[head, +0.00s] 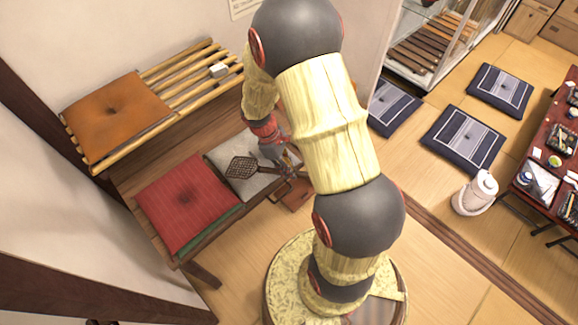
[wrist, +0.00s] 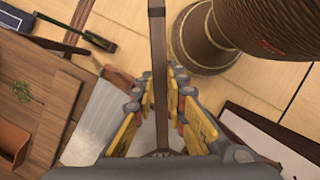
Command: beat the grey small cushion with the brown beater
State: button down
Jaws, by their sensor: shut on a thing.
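The grey small cushion (head: 262,184) lies on the low wooden bench, right of the red cushion, partly hidden by my arm and gripper. The brown beater (head: 240,168) has a dark lattice head that shows over the grey cushion; I cannot tell whether it touches it. My gripper (head: 284,163) is above the cushion, shut on the beater's handle. In the wrist view, the brown handle (wrist: 157,55) runs between the yellow-padded fingers (wrist: 162,110).
The red cushion (head: 185,198) lies on a green one at the bench's left. A slatted shelf (head: 185,85) above holds an orange cushion (head: 115,112) and a small white block (head: 219,70). Floor cushions (head: 464,138), a white pot (head: 475,193) and a low table stand right.

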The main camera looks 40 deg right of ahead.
notch_tip(320, 180, down, 6)
jog(key=b, duration=0.2)
notch_tip(320, 180, up, 10)
jog(key=p, duration=0.7)
jog(key=shift+w+f, duration=0.1)
jog(key=shift+f, duration=0.25)
